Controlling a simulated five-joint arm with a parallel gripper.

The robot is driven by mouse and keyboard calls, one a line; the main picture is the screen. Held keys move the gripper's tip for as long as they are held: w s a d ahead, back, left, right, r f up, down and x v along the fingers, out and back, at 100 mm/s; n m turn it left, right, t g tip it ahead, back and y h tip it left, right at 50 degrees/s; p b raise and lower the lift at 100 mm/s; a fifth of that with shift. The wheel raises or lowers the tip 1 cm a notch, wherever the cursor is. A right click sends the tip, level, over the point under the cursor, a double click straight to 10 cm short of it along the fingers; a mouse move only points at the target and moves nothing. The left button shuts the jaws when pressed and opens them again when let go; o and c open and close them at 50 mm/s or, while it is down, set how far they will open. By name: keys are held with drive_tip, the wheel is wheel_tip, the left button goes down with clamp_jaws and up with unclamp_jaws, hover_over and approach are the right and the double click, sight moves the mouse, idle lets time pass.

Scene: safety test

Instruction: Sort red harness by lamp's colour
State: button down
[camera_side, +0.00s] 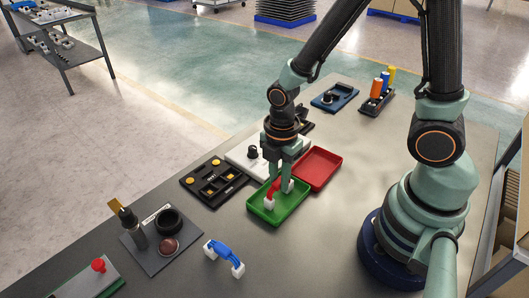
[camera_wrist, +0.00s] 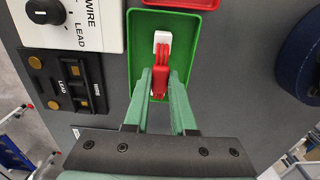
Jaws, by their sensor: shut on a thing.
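My gripper (camera_side: 280,186) is shut on the red harness (camera_side: 272,191), whose ends are white connectors. The harness is within the outline of the green tray (camera_side: 292,206), low over its floor; I cannot tell whether it touches. In the wrist view the red harness (camera_wrist: 158,76) sits between my fingertips (camera_wrist: 161,82), above the green tray (camera_wrist: 138,55), with one white connector pointing away. The red tray (camera_side: 318,169) beside it looks empty. A white tester box (camera_side: 240,155) with a black knob stands behind the green tray. I cannot make out a lit lamp.
A blue harness (camera_side: 223,253) with white ends lies on the bench, front left of the green tray. A black fixture (camera_side: 214,182) with yellow pads is left of the tray.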

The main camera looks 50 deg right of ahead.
drive_tip(key=shift+f, duration=0.1)
drive_tip(key=c, duration=0.7)
unclamp_jaws()
drive_tip(key=shift+o, duration=0.2)
drive_tip(key=shift+r, duration=3.45)
drive_tip(key=d+r+m+t, duration=0.2)
drive_tip(key=r+m, duration=0.5)
drive_tip(key=m, duration=0.2)
drive_tip(key=d+r+m+t, duration=0.3)
drive_tip(key=r+m, duration=0.3)
drive_tip(key=m, duration=0.3)
drive_tip(key=shift+w+d+r+t, duration=0.15)
drive_tip(key=shift+r+t, duration=0.15)
drive_tip(key=shift+r, duration=0.1)
